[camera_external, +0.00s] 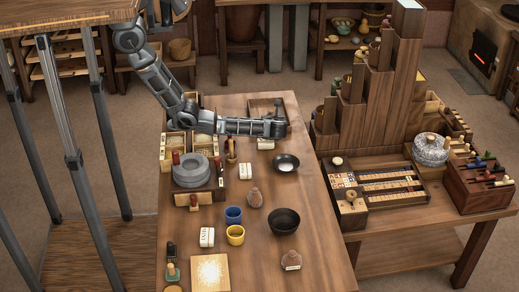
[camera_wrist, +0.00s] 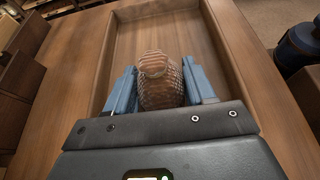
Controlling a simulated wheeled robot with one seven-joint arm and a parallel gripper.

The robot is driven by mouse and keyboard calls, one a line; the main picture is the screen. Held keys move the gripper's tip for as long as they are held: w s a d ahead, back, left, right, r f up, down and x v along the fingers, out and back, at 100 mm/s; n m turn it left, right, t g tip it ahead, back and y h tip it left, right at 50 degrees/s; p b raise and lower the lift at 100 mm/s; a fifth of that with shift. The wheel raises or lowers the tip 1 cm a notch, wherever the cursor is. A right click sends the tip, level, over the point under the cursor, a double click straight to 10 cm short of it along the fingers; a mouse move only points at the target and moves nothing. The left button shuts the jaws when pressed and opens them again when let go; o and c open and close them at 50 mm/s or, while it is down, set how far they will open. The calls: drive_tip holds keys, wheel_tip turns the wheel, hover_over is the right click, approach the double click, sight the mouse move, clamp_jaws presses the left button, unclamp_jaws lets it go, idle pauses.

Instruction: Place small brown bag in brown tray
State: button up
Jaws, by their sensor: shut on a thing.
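The small brown bag (camera_wrist: 160,82), with a textured, rounded body and a knobbed top, is between the two blue fingers of my gripper (camera_wrist: 160,90) in the wrist view. The fingers are shut on its sides. The bag is over the inside of the brown tray (camera_wrist: 241,50); I cannot tell whether it touches the tray floor. In the external view the brown tray (camera_external: 256,106) lies at the far end of the table, with my gripper (camera_external: 279,120) at its near right side. The bag is not clearly visible there.
A stepped wooden shelf (camera_external: 378,95) stands to the right.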

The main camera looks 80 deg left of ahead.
drive_tip(key=shift+f, duration=0.15)
drive_tip(key=o, duration=1.2)
drive_tip(key=shift+d+r, duration=0.15)
drive_tip(key=shift+r, duration=0.2)
drive_tip(key=p+v, duration=0.4)
drive_tip(key=v, duration=0.6)
drive_tip(key=shift+d+p, duration=0.2)
drive_tip(key=shift+p, duration=0.1)
drive_tip(key=shift+d+r, duration=0.15)
drive_tip(key=shift+d, duration=0.45)
